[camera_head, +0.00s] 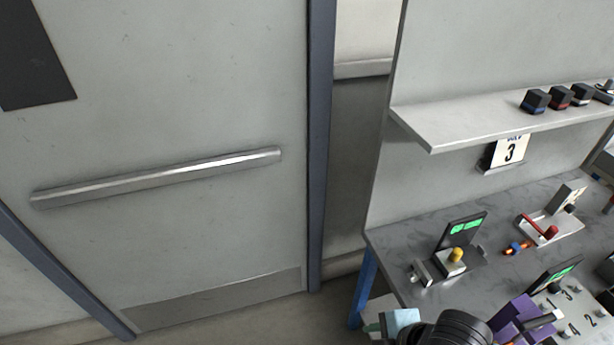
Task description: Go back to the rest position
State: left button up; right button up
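No gripper of mine can be made out in the head view, neither left nor right. A dark ribbed round part (452,331) is cut off by the bottom edge, and I cannot tell what it belongs to. A light-blue block (398,320) sits just left of it, also partly cut off. No fingertips are recognisable, and I see nothing held.
A grey door (180,90) with a metal push bar (160,177) fills the left. At right, a grey workbench (400,250) carries a yellow-knobbed device (456,256), a red lever device (549,232) and a purple block (512,319). A shelf (450,125) holds several dark blocks.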

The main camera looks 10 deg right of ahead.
jog(key=s+d+m+h, duration=0.3)
jog(key=d+m, duration=0.2)
jog(key=m, duration=1)
notch_tip(320, 180, down, 33)
jog(key=s+g+b, duration=0.2)
jog(key=b, duration=0.7)
jog(key=s+d+f+b, duration=0.1)
jog(key=s+f+b, duration=0.2)
jog(key=s+f, duration=0.5)
jog(key=s+d+f+g+b, duration=0.1)
jog(key=s+f+b, duration=0.3)
jog(key=s+f, duration=0.4)
notch_tip(320, 180, down, 6)
jog(key=shift+s+d+r, duration=0.2)
jog(key=shift+d, duration=0.35)
